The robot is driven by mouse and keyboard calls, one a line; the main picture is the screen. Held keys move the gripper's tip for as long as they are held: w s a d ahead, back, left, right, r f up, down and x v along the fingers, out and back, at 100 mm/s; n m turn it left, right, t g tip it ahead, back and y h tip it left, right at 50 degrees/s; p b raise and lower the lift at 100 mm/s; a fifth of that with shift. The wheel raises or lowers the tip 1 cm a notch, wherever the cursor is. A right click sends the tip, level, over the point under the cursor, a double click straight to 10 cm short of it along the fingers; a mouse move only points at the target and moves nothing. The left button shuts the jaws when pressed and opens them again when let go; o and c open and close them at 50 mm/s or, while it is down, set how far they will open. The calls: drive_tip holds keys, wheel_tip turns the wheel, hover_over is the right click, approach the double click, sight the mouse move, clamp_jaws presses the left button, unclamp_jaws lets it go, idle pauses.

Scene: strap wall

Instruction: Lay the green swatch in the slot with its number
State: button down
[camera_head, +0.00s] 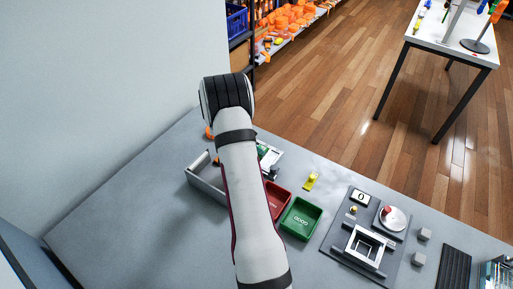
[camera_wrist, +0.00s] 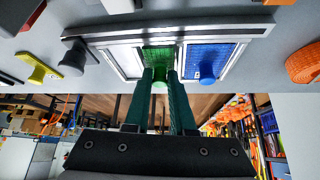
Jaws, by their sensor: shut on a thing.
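The green swatch (camera_wrist: 158,54) shows in the wrist view, with a green knob on it. My gripper (camera_wrist: 161,76) has its two dark green fingers shut on this knob. The swatch lies over the middle of a pale slotted frame (camera_wrist: 102,40); I cannot tell whether it rests fully in a slot. A blue swatch (camera_wrist: 207,60) with a blue knob is in the slot to its right. The slot to its left looks pale and bare. No slot number is readable. In the head view my arm hides the gripper, and only part of the frame (camera_head: 273,154) shows.
A yellow piece (camera_head: 311,181) lies beyond the red tray (camera_head: 277,198) and the green tray (camera_head: 301,218). A dark panel (camera_head: 339,237) with a square fixture stands to their right. An orange ring (camera_wrist: 303,67) lies at the wrist view's right. The table's left part is bare.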

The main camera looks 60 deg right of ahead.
drive_tip(key=shift+c, duration=1.4)
unclamp_jaws()
drive_tip(key=shift+r, duration=3)
drive_tip(key=shift+r, duration=0.2)
drive_tip(key=shift+c, duration=1.2)
wheel_tip(320, 180, up, 6)
drive_tip(key=shift+f, duration=0.2)
drive_tip(key=c, duration=0.9)
